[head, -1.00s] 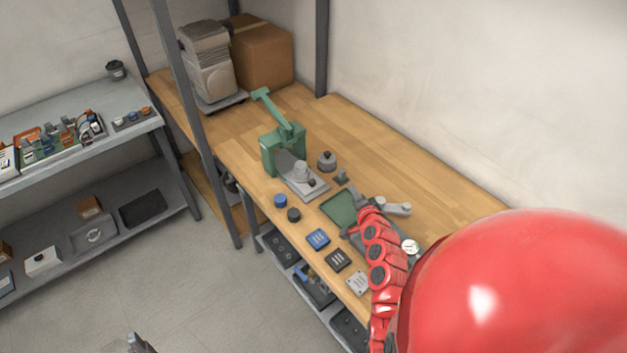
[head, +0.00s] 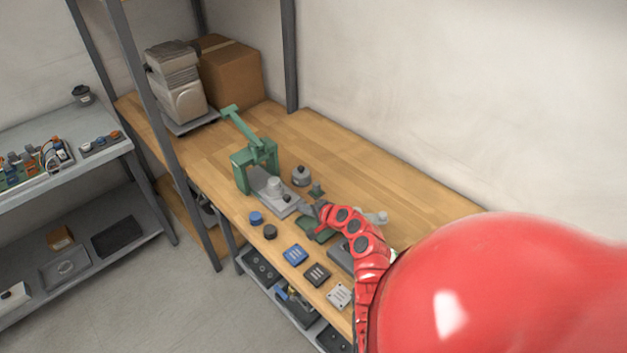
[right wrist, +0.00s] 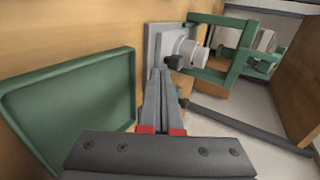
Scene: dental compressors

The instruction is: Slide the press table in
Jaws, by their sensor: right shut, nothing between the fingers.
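The green press (head: 255,160) stands on the wooden bench; its frame also shows in the right wrist view (right wrist: 238,50). Its grey press table (head: 268,187) sticks out of the frame toward my right gripper, carrying a light cylinder (head: 275,186) and a dark knob. In the right wrist view the press table (right wrist: 158,42) lies just ahead of the fingertips. My right gripper (head: 309,209) is shut and empty, its tips at the near end of the press table; I cannot tell whether they touch it. My left gripper is out of view.
A green tray (right wrist: 70,100) lies beside my right gripper. A grey weight (head: 301,177) and a small green-based item (head: 317,190) stand behind it. Blue (head: 256,218) and black (head: 270,232) round pieces lie near the front edge.

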